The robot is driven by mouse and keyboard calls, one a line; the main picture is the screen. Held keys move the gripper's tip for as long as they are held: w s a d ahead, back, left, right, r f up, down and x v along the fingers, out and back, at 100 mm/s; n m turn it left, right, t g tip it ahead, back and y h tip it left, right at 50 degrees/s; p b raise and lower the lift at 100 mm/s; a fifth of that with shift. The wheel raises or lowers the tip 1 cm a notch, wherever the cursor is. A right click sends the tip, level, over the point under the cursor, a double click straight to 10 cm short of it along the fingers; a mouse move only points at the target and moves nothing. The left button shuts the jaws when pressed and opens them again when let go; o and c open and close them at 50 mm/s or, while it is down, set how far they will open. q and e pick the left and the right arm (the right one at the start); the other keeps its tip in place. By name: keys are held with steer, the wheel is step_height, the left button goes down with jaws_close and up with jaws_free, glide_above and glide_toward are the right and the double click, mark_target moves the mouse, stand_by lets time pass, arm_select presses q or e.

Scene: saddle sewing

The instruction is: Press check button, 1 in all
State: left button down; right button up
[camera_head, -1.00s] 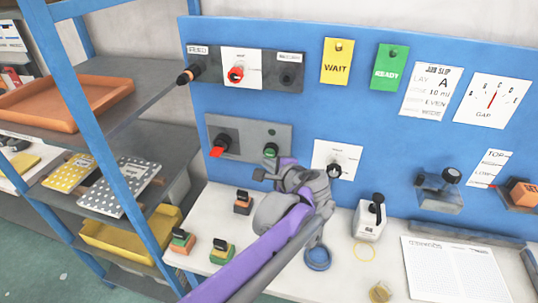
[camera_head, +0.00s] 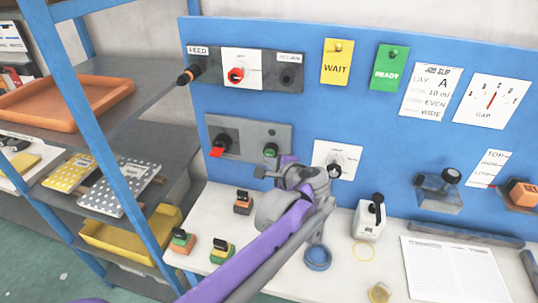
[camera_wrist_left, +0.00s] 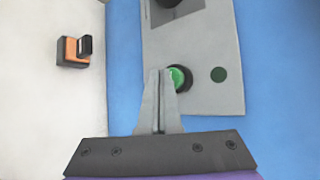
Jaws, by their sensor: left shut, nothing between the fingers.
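A green push button (camera_head: 270,150) with a dark collar sits on the grey panel (camera_head: 247,142) of the blue board. It also shows in the left wrist view (camera_wrist_left: 179,77), partly behind the fingers. My left gripper (camera_head: 262,172) is shut and empty, just below the button in the head view. In the left wrist view its closed fingertips (camera_wrist_left: 160,73) overlap the button's left edge; I cannot tell whether they touch it. A dark green round spot (camera_wrist_left: 219,74) lies beside the button on the panel. My right gripper is not in view.
A red-handled switch (camera_head: 220,148) is left of the button. A white plate with a dark knob (camera_head: 335,168) is at the right. Small orange and green blocks (camera_head: 183,241) and a lever box (camera_head: 369,218) stand on the white bench (camera_head: 340,280). A blue-framed shelf is at left.

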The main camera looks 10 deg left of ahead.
arm_select(q)
steer(key=shift+w, duration=0.55)
stand_by(0.5)
steer(key=shift+s, duration=0.15)
stand_by(0.3)
steer(key=shift+s, duration=0.8)
steer(key=s, duration=0.5)
steer(key=shift+a+p, duration=0.1)
steer(key=shift+p, duration=0.2)
stand_by(0.4)
